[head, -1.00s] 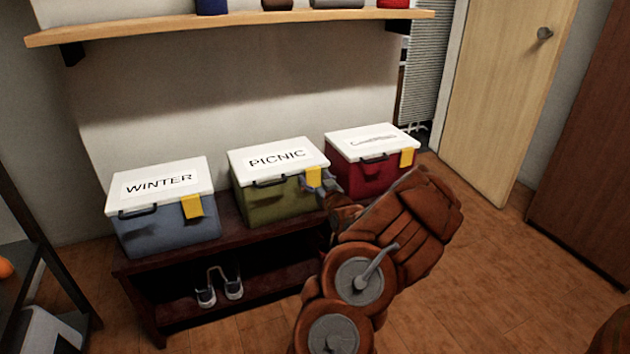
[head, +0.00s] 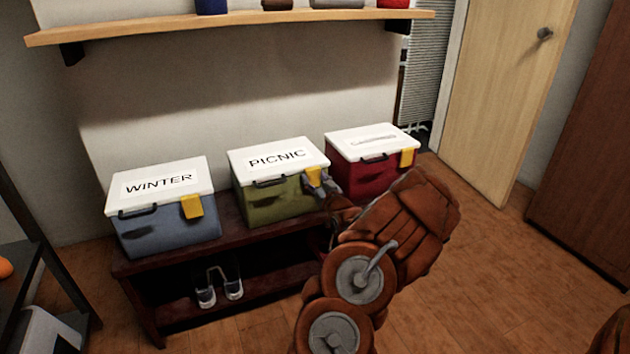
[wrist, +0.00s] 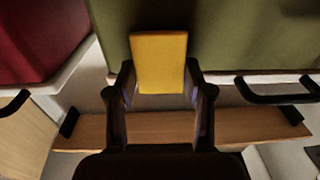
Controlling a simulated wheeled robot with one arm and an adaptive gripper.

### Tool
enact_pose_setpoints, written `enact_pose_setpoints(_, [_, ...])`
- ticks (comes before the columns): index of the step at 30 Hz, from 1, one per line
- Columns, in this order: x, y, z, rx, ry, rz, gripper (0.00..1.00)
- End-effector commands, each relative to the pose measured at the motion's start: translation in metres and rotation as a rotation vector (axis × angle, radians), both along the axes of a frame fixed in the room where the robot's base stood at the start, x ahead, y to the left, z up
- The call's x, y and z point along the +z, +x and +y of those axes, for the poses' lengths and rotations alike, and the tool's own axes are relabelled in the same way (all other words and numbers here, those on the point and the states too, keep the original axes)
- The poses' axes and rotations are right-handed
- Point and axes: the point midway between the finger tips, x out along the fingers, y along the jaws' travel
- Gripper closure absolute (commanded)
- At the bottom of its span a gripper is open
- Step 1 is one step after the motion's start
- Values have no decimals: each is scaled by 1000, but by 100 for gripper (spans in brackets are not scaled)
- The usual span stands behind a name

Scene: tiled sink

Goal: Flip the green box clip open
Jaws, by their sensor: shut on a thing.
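The green box (head: 272,202) has a white lid (head: 277,157) labelled PICNIC and stands in the middle of the bench. Its yellow clip (head: 314,175) is at the right part of the front, folded down over the lid's edge against the green wall. The lid is shut. My gripper (head: 318,186) is at the clip. In the wrist view, which looks upside down, the clip (wrist: 159,62) sits between the two fingers of my gripper (wrist: 160,78), one on each side. The gripper is shut on the clip. Finger contact is dark and hard to make out.
A blue WINTER box (head: 168,233) stands to the left and a red box (head: 365,181) to the right, each with a yellow clip. The dark bench (head: 245,240) holds shoes (head: 220,286) below. A wooden shelf (head: 235,22) hangs above. The floor at right is clear.

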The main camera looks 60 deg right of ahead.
Motion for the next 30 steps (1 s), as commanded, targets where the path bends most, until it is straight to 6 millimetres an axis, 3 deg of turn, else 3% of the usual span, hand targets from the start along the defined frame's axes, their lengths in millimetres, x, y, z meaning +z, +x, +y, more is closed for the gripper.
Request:
enact_pose_setpoints(15, [-6, -1, 1, 0, -104, -165, 83])
enact_pose_setpoints(26, [-5, -1, 1, 1, -110, -174, 83])
enact_pose_setpoints(27, [-5, -1, 1, 1, -109, -174, 48])
enact_pose_setpoints(30, [-5, -1, 1, 1, -109, -174, 37])
